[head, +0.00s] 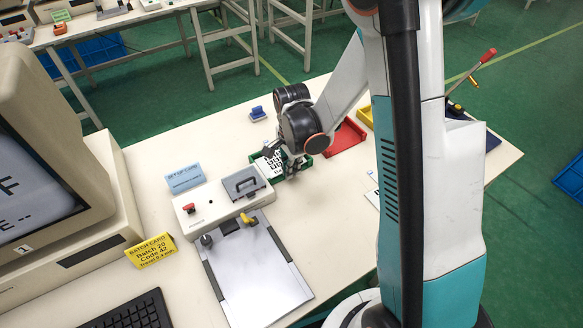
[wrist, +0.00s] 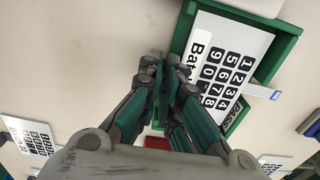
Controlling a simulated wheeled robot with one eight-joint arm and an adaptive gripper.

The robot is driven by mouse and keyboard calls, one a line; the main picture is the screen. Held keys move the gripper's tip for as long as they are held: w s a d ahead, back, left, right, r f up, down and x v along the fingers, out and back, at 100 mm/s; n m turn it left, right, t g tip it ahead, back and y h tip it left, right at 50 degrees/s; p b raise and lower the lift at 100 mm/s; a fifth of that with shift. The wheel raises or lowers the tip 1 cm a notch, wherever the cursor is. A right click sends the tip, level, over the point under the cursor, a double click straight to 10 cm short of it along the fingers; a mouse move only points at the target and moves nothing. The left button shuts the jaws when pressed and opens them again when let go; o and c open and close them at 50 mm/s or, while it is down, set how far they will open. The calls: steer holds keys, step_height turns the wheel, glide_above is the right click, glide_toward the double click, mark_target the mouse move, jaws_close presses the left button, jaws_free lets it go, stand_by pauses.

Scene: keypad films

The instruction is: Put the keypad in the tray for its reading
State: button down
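The keypad (head: 272,165) is a white film with black number keys and "Batch" print. It lies in the green tray (head: 305,163), whose wall reads PASS in the wrist view. There the keypad (wrist: 225,62) fills much of the tray (wrist: 262,75). My gripper (wrist: 158,62) has its fingertips close together beside the tray's left wall, with no film visible between them. In the head view my gripper (head: 292,163) is at the green tray and partly hides it. A red tray (head: 347,138) and a yellow tray (head: 366,115) stand behind my arm.
A tester (head: 222,205) with a grey lid and yellow lever stands left of the green tray, with a plate (head: 258,278) before it. A yellow batch card (head: 150,250) reads Batch 20, Code 42. A blue setup card (head: 185,177), monitor (head: 50,150) and keyboard (head: 130,312) are left.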

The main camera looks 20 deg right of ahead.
steer(key=shift+f+b, duration=0.4)
stand_by(0.3)
steer(key=c, duration=1.7)
jaws_free()
step_height(320, 180, up, 12)
steer(key=shift+r, duration=0.1)
